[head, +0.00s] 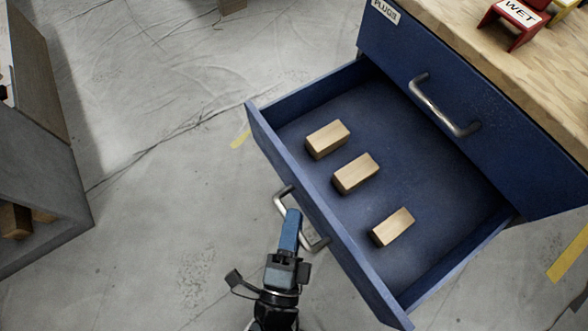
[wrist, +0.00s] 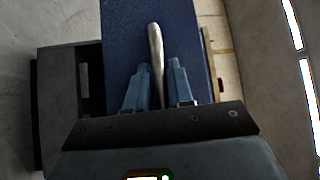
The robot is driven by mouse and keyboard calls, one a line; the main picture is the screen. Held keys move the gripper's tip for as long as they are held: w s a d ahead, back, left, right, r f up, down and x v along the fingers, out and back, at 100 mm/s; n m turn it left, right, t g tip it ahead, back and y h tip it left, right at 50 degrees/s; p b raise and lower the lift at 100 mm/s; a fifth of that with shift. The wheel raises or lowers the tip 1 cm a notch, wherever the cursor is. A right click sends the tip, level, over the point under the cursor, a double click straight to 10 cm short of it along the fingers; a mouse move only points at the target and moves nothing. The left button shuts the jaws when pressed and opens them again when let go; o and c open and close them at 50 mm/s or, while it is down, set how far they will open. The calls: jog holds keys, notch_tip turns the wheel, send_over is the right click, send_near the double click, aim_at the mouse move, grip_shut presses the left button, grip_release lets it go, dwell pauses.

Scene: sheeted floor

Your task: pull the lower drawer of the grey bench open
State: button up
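The bench with my gripper (head: 291,222) at it is blue, not grey. Its lower drawer (head: 290,180) stands well out, with three wooden blocks (head: 355,174) inside. The drawer's metal handle (head: 283,201) is on its front. My gripper reaches this handle, and in the wrist view the handle (wrist: 156,50) lies between the two blue fingers (wrist: 158,85). The fingers look apart, with narrow gaps beside the bar. The upper drawer (head: 445,105) is shut. A grey unit (head: 50,170) with a wooden top is cut off at the left edge.
Wooden blocks (head: 15,220) show in an opening of the grey unit. A red stand with a "WET" label (head: 515,15) is on the blue bench's wooden top (head: 470,25). The floor (head: 160,190) between the two units is clear, with yellow tape marks.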

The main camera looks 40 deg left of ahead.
jog(key=shift+o, duration=1.3)
jog(key=v, duration=0.7)
jog(key=shift+s+d+p, duration=0.2)
jog(key=shift+s+p, duration=0.15)
jog(key=shift+p, duration=0.1)
jog(key=s+d+r+n+g+h, duration=0.1)
jog(key=s+d+r+n+h, duration=0.2)
jog(key=d+r, duration=0.45)
jog(key=s+d+r+n+g+h, duration=0.1)
jog(key=d+r+n+h, duration=0.3)
jog(key=d, duration=0.7)
jog(key=s+d+r+n+g+h, duration=0.15)
jog(key=d+r+n, duration=0.25)
jog(key=d+r, duration=0.4)
notch_tip(320, 180, up, 23)
jog(key=d+p, duration=0.1)
jog(key=p, duration=2.2)
jog(key=shift+s+d+r+t, duration=0.2)
jog(key=shift+s+d+t, duration=0.05)
jog(key=shift+t, duration=0.1)
